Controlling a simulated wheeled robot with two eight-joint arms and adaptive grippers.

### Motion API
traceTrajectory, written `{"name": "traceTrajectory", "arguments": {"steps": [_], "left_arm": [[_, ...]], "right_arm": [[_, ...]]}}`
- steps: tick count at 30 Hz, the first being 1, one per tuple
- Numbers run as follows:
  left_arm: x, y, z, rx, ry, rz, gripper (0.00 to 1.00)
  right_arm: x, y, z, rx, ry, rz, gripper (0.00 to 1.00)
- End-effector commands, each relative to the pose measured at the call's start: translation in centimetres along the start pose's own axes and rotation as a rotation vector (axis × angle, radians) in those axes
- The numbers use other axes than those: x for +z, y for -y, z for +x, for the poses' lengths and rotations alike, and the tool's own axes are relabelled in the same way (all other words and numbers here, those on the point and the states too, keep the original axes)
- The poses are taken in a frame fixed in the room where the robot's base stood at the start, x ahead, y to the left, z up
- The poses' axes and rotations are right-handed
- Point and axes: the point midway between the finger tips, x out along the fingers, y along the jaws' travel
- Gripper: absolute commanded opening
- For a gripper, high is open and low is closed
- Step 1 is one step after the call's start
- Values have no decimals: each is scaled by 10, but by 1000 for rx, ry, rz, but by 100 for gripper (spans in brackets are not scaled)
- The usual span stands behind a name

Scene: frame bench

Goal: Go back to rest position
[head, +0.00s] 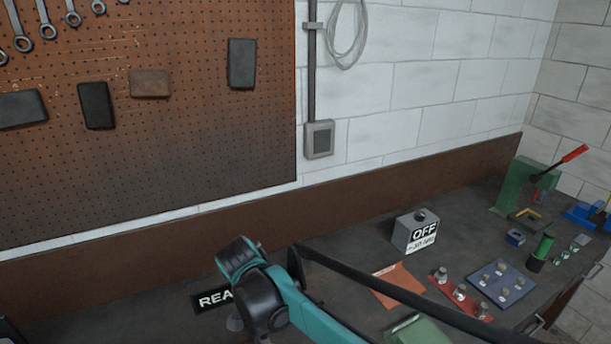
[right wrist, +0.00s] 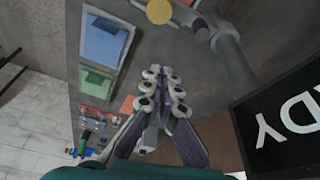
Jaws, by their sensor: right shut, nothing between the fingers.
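My right gripper (right wrist: 163,78) shows in the right wrist view, its two jointed fingers drawn together at the tips with nothing between them. It hangs over the dark bench. In the head view my teal and black right arm reaches in from the lower right, across the bench front; its fingers cannot be made out there. My left gripper and arm are not in the head view. A black sign reading "REA..." (head: 212,299) lies beside the arm, partly covered by it. A sign ending in "DY" (right wrist: 285,130) is close in the right wrist view.
A grey box marked OFF (head: 402,236) stands on the bench. An orange sheet (head: 398,284), a red strip, a blue plate with knobs (head: 502,291) and a green press (head: 511,188) are to the right. The wrist view shows blue (right wrist: 105,22) and green trays and a grey pipe (right wrist: 233,55).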

Motion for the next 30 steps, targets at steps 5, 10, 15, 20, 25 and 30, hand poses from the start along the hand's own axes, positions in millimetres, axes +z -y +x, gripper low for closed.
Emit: {"name": "traceTrajectory", "arguments": {"steps": [5, 10, 15, 20, 25, 30], "left_arm": [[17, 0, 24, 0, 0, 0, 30], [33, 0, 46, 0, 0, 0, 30], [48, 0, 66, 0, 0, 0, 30], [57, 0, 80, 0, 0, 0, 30], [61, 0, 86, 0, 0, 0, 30], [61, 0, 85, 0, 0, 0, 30]], "right_arm": [[-38, -62, 25, -84, 32, -145, 0], [-62, -137, 55, -207, 8, -334, 0], [-65, -204, 92, -308, -85, -509, 0], [-59, -247, 122, -354, -196, -635, 0], [-55, -266, 139, -365, -267, -707, 0], [-55, -269, 140, -365, -281, -725, 0]]}}
